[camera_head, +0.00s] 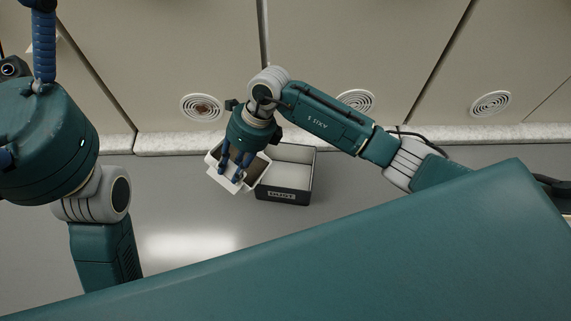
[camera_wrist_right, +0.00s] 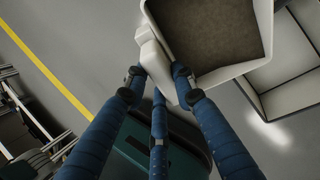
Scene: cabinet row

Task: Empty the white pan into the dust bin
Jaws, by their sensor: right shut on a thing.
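The white pan (camera_head: 219,181) is in my right gripper (camera_head: 232,170); my blue fingers close on its white handle (camera_wrist_right: 152,52). In the right wrist view the pan (camera_wrist_right: 228,72) holds a flat brown layer of dust or dirt. The dust bin (camera_head: 300,196) is a dark open box with a pale inside and a label on its front. The pan is at the bin's left side and overlaps its left edge in the head view. The bin's inside (camera_wrist_right: 286,55) looks empty where it shows. My left gripper (camera_head: 44,45) shows only partly at the upper left.
The grey floor (camera_head: 360,190) is clear to the right of the bin. Pale cabinet panels (camera_head: 330,50) with round vents (camera_head: 203,107) stand behind, above a light stone ledge (camera_head: 180,144). A yellow line (camera_wrist_right: 45,70) crosses the floor in the right wrist view.

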